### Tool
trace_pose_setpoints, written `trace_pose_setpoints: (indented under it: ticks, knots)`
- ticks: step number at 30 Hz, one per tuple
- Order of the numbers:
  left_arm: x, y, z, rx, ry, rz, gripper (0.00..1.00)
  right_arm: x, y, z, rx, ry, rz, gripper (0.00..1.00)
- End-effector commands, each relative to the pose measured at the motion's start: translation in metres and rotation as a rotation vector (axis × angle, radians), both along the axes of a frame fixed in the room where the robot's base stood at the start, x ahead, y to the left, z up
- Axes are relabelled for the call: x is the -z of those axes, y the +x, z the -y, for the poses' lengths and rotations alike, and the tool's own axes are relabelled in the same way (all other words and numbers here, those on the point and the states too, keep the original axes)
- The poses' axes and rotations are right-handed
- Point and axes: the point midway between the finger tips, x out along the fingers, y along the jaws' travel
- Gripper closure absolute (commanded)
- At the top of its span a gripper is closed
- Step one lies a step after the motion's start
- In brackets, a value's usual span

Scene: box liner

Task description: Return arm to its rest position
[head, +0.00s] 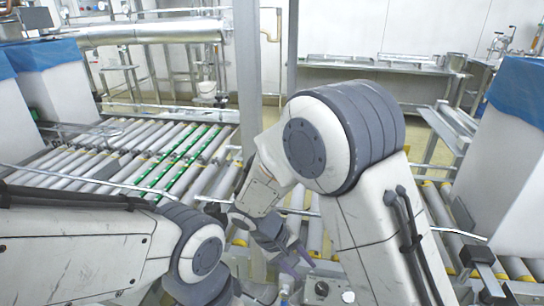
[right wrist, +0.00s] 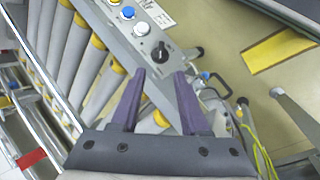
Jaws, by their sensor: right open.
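My right gripper (head: 294,259) hangs low in the middle of the head view, below my bent right arm. In the right wrist view its two purple fingers (right wrist: 160,73) are spread apart with nothing held between them. The fingertips show in front of a grey control panel (right wrist: 148,38) with buttons and a black knob; I cannot tell the gap to it. My left arm (head: 100,250) comes in from the left and bends at the lower middle. Its gripper is out of view.
Roller conveyors (head: 130,160) run at the left, and more rollers (head: 445,225) at the right. White boxes with blue liners stand at the left (head: 62,95) and right (head: 505,165). A grey post (head: 247,80) rises behind my right arm. Yellow floor shows beyond.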

Motion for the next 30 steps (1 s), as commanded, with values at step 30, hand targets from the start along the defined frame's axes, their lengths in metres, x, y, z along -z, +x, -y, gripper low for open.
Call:
trace_pose_setpoints:
  ticks: [30]
  knots:
    - [-0.053,0.0,0.0,0.0,-0.001,0.001,0.5,-0.158,-0.189,-0.058,-0.301,0.605,-0.074,0.55]
